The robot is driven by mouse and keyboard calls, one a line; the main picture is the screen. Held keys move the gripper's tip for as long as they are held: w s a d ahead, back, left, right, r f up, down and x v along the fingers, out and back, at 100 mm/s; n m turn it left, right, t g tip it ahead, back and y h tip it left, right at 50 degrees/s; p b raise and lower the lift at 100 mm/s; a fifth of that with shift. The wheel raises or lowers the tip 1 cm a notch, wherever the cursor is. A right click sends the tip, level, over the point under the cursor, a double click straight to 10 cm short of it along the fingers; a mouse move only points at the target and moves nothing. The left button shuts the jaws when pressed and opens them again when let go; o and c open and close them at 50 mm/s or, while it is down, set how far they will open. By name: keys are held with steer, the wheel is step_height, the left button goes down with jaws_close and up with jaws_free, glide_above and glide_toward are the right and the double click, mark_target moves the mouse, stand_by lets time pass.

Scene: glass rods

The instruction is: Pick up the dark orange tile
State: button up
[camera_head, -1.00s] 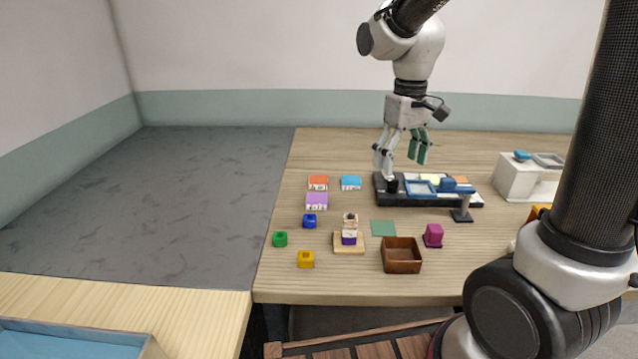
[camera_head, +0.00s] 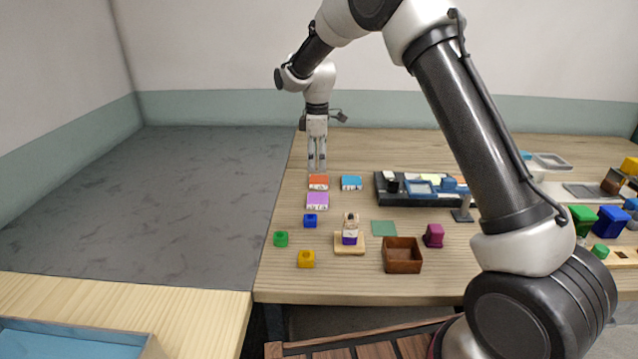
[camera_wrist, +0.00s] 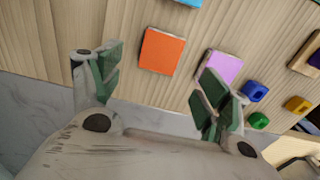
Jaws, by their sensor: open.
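The dark orange tile (camera_head: 318,182) lies flat on the wooden table near its left side, behind a purple tile. It also shows in the wrist view (camera_wrist: 162,51), upper middle, unobstructed. My gripper (camera_head: 317,168) points down just behind and above the tile in the head view. In the wrist view the green-padded fingers of my gripper (camera_wrist: 158,72) are spread apart, with nothing between them. The tile appears ahead of the gap between them, not gripped.
The purple tile (camera_head: 317,201) and a blue tile (camera_head: 351,183) lie close by. Small blue, green and yellow blocks sit nearer the front. A brown box (camera_head: 402,256) and a black tray (camera_head: 391,197) stand to the right. The grey surface on the left is clear.

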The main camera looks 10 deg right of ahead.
mark_target(319, 179)
steer(key=f, duration=0.6)
steer(key=shift+d+f, duration=0.2)
steer(key=shift+f, duration=0.05)
steer(key=c, duration=1.2)
